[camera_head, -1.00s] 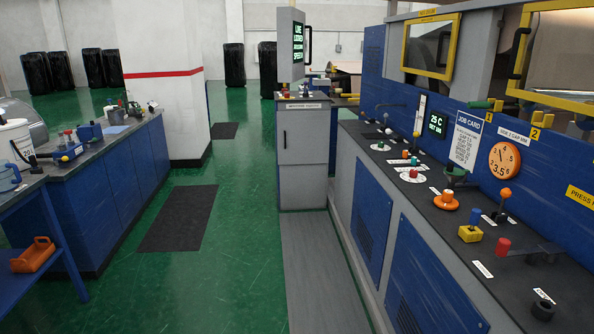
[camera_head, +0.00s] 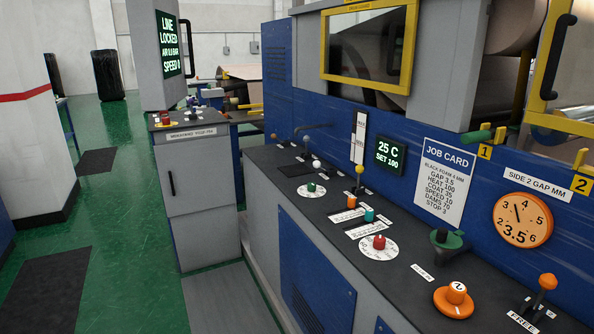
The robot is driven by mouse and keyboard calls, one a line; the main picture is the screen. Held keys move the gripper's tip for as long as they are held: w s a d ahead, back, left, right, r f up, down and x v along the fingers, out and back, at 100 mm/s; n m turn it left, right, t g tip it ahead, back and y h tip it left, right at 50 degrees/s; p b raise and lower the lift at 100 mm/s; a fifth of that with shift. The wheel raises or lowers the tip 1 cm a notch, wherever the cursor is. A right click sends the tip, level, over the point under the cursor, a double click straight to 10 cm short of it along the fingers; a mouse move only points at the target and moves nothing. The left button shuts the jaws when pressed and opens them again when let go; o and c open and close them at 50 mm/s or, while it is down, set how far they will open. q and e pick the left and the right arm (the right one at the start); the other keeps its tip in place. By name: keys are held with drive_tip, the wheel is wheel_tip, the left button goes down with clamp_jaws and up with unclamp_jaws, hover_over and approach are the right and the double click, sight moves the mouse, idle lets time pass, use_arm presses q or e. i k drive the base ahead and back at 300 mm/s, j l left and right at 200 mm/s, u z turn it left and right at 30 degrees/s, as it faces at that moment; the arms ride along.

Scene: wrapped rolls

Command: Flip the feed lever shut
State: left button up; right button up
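Several levers and knobs stand on the dark top of the control console (camera_head: 335,215); I cannot tell for sure which is the feed lever. An orange-knobbed lever (camera_head: 546,284) stands at the lower right beside a label that seems to read "FREE". A yellow-knobbed lever (camera_head: 359,171) and a white-knobbed lever (camera_head: 316,164) stand farther back. A long dark handle (camera_head: 313,127) is near the blue back panel. Neither of my grippers is in view.
A grey cabinet (camera_head: 205,195) with a screen (camera_head: 168,43) reading "LINE LOCKED" stands left of the console. A green-marked dial (camera_head: 311,190), a red knob (camera_head: 379,242) and an orange knob (camera_head: 456,297) are on the console. Green floor (camera_head: 130,200) is open at left.

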sight(317, 165)
drive_tip(key=i+j+z, duration=0.1)
drive_tip(key=i, duration=0.25)
drive_tip(key=i+j+u, duration=0.15)
drive_tip(key=i+j, duration=0.15)
drive_tip(key=i, duration=0.5)
drive_tip(key=i+j+u, duration=0.15)
drive_tip(key=i, duration=0.65)
drive_tip(key=i+j+u, duration=0.15)
drive_tip(key=i, duration=0.65)
drive_tip(key=j, duration=0.05)
